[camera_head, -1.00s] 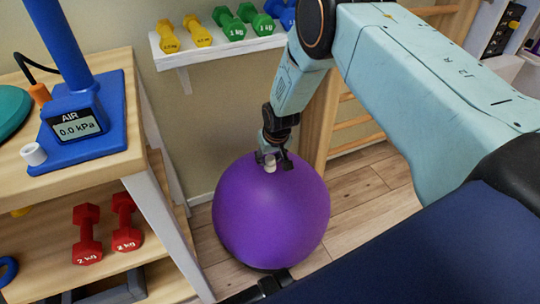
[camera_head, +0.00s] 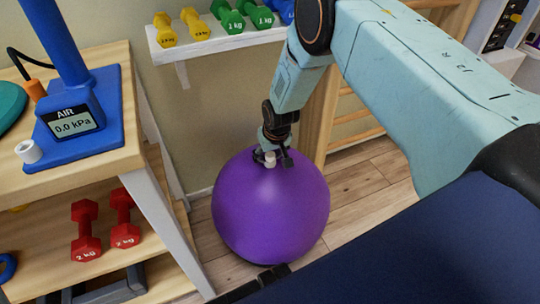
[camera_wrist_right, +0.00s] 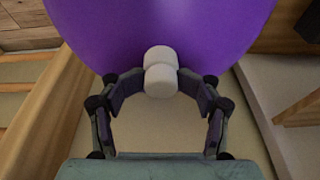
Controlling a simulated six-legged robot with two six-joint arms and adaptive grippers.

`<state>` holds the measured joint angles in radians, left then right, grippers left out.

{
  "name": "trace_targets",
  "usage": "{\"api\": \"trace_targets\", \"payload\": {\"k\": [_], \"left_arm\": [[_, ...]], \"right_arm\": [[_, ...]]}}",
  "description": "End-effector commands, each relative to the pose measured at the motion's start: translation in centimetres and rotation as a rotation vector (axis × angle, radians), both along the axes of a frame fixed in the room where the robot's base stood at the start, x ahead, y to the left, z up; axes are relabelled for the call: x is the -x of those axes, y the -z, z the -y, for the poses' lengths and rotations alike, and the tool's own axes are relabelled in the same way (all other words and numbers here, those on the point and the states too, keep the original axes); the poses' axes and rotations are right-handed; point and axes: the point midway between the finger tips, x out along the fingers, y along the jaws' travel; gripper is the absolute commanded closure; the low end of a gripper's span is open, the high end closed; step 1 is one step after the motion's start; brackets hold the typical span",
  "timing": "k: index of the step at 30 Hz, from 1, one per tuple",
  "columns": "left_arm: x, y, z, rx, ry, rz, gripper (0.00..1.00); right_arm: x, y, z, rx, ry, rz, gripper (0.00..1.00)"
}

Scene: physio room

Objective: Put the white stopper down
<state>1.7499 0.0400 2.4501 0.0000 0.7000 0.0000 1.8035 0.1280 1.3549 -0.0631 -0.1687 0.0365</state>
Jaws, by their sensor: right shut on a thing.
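My right gripper (camera_head: 270,157) is at the top of a large purple ball (camera_head: 270,215). Its fingers are shut on the white stopper (camera_wrist_right: 160,80), which shows as two stacked rounded white parts in the right wrist view. The stopper also shows as a small pale spot in the head view (camera_head: 270,160). The ball (camera_wrist_right: 215,35) fills the area behind the stopper in the wrist view. I cannot tell whether the stopper touches the ball or sits in it. My left gripper is not in view.
A wooden table (camera_head: 75,178) at left bears a blue pump (camera_head: 80,120) reading 0.0 kPa and a small white cylinder (camera_head: 28,151). Red dumbbells (camera_head: 85,230) lie on its lower shelf. A white wall shelf (camera_head: 215,43) holds dumbbells. A dark blue padded surface (camera_head: 420,250) is at lower right.

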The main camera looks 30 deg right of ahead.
Motion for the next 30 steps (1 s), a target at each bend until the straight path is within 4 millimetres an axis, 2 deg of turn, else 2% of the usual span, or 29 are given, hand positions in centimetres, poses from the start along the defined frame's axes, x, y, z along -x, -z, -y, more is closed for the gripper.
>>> {"api": "trace_targets", "payload": {"k": [2,5,21,25,30], "left_arm": [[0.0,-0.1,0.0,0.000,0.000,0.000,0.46],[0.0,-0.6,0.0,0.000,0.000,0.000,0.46],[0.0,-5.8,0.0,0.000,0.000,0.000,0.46],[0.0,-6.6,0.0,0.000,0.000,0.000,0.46],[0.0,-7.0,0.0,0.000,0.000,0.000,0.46]], "right_arm": [[0.5,0.2,0.0,-0.001,0.000,-0.012,0.50],[0.4,-0.5,0.0,-0.001,0.000,-0.011,0.50],[2.4,-10.1,-0.2,0.000,-0.001,-0.001,0.50],[2.9,-11.7,-0.2,0.000,-0.001,0.000,0.50],[3.3,-12.7,-0.2,0.000,0.000,0.000,0.50]]}}
